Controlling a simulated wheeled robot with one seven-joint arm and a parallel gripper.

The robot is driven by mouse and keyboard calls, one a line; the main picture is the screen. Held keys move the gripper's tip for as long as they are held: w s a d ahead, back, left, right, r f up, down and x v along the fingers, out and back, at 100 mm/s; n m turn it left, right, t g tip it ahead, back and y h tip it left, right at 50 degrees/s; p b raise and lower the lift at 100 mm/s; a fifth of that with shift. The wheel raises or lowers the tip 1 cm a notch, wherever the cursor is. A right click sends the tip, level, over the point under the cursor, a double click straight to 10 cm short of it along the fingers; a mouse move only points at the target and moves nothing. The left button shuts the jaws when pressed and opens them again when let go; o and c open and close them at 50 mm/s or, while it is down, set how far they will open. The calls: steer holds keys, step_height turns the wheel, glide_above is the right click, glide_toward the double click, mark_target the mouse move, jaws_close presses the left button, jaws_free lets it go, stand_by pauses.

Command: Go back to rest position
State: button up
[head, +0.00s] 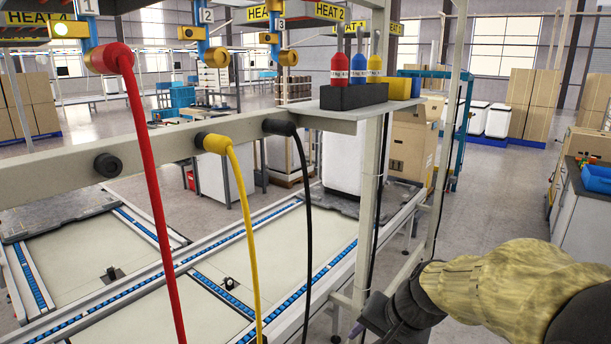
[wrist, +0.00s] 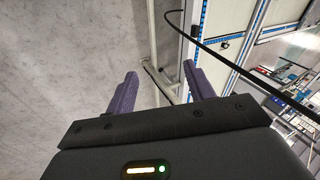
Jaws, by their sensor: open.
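My gripper shows in the wrist view (wrist: 162,82), with two purple fingers spread apart and nothing between them. Beyond the fingers are grey floor and a light metal frame. In the head view my arm, in a yellowish sleeve, comes in from the lower right; my gripper is low there, right of the metal post, and its fingertips are not clear. A red plug with a red cable (head: 150,180) is at the blue holder marked 1. A yellow cable (head: 244,210) and a black cable (head: 304,190) hang from plugs on the beam.
The metal beam (head: 60,186) crosses the left, with a black socket (head: 108,165) bearing no cable. A shelf (head: 345,117) carries a black rack (head: 353,97) of red, blue and yellow bottles. The post (head: 368,200) stands close left of my arm. Floor (head: 480,200) beyond is open.

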steer(key=s+d+f+n+g+h, duration=0.1)
steer(key=s+d+f+n+h, duration=0.1)
steer(key=s+f+n, duration=0.3)
steer(key=shift+s+d+f+n+h, duration=0.35)
steer(key=shift+s+f+h, duration=0.45)
steer(key=shift+s+f, duration=0.9)
steer(key=shift+w+f, duration=0.2)
